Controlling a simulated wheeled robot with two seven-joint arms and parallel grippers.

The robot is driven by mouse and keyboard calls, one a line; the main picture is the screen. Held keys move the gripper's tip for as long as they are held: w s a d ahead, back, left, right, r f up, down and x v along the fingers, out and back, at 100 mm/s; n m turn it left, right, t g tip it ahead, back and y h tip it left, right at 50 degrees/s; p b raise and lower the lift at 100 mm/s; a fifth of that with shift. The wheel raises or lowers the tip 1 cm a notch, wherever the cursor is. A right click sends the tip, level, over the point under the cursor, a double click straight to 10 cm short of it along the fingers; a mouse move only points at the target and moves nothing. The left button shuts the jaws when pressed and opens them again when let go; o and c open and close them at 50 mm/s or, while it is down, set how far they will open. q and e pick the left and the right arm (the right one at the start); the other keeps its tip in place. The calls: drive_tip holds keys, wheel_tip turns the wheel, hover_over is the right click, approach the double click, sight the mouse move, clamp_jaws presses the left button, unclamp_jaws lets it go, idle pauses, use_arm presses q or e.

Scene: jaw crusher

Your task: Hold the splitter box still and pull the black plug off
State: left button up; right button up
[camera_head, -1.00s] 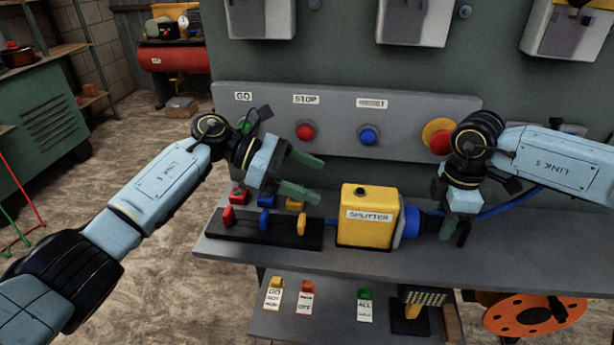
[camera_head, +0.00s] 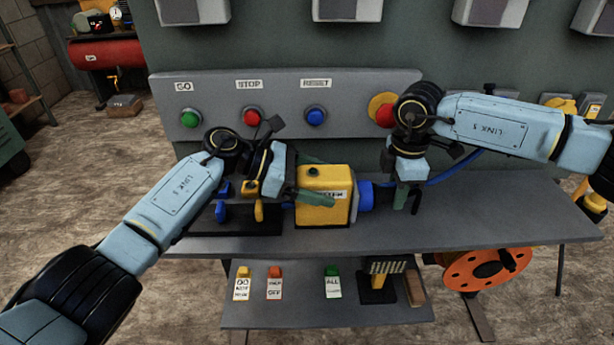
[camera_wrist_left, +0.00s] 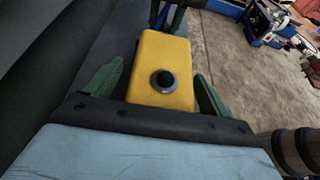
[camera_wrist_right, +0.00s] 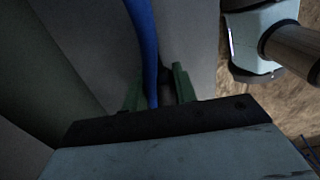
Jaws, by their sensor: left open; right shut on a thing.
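The yellow splitter box (camera_head: 322,212) stands on the grey shelf, its label partly covered by a finger of my left gripper. A small green-topped round part is on its top. My left gripper (camera_head: 316,180) is open, with one finger on either side of the box; the left wrist view shows the box (camera_wrist_left: 160,65) between the fingers with gaps. A blue round connector (camera_head: 366,196) sits on the box's right side. My right gripper (camera_head: 407,200) is shut just right of it, on the black plug (camera_wrist_right: 168,92), which is mostly hidden. A blue cable (camera_wrist_right: 144,50) runs from there.
Colored connectors on a black strip (camera_head: 232,222) stand left of the box, partly behind my left gripper. Red stop (camera_head: 251,116) and blue reset (camera_head: 316,116) buttons are on the panel behind. The shelf's right front (camera_head: 490,225) is clear. An orange reel (camera_head: 487,270) is below.

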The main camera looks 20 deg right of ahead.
use_arm(q)
drive_tip(key=c, duration=1.5)
use_arm(e)
drive_tip(key=shift+d, duration=0.45)
idle(0.5)
drive_tip(key=shift+s+d, duration=0.2)
drive_tip(key=shift+d, duration=0.45)
drive_tip(key=shift+s+d, duration=0.15)
drive_tip(key=shift+d, duration=0.45)
use_arm(q)
drive_tip(key=o, duration=1.5)
drive_tip(key=shift+c, duration=0.2)
drive_tip(key=shift+o, duration=0.2)
drive_tip(key=shift+a, duration=0.1)
